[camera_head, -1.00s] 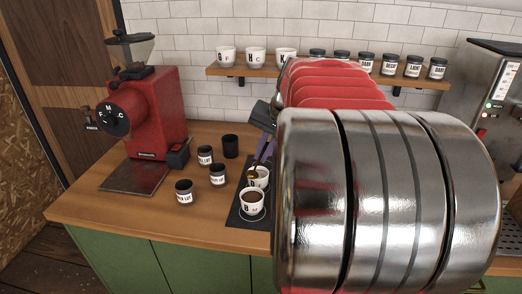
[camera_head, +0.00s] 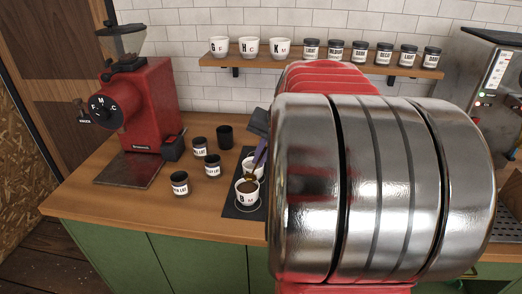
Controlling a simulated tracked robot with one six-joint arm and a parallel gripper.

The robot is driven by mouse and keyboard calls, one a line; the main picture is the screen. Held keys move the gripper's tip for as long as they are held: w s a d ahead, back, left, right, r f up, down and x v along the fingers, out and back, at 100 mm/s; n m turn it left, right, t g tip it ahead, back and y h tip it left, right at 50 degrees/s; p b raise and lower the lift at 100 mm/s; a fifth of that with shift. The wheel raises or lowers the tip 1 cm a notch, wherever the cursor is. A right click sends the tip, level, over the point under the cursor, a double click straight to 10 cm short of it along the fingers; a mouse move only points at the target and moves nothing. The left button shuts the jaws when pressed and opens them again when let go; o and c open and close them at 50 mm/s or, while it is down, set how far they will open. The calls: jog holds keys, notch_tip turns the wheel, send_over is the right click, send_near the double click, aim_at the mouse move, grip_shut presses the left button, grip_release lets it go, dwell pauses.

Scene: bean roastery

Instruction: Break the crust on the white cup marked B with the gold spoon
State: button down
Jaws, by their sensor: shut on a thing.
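The white cup marked B (camera_head: 247,199) stands upright on a dark mat (camera_head: 232,204) at the front, with a brown surface inside. A second white cup (camera_head: 259,167) stands just behind it, partly hidden by the spoon and my arm. My gripper (camera_head: 260,143) is shut on the gold spoon (camera_head: 251,176), its tips partly hidden by my arm. The spoon points down, its bowl at the back rim of cup B in the picture. I cannot tell whether it touches the cup or the coffee.
Several dark labelled jars (camera_head: 180,184) and a black cup (camera_head: 224,137) stand left of the mat. A red grinder (camera_head: 146,105) stands at the back left. A wall shelf (camera_head: 300,64) holds white cups and jars. The front left counter is clear.

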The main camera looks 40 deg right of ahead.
aim_at(253, 174)
jog(key=shift+s+f, duration=0.2)
jog(key=shift+f, duration=0.25)
jog(key=shift+x, duration=2.3)
jog(key=shift+w, duration=0.1)
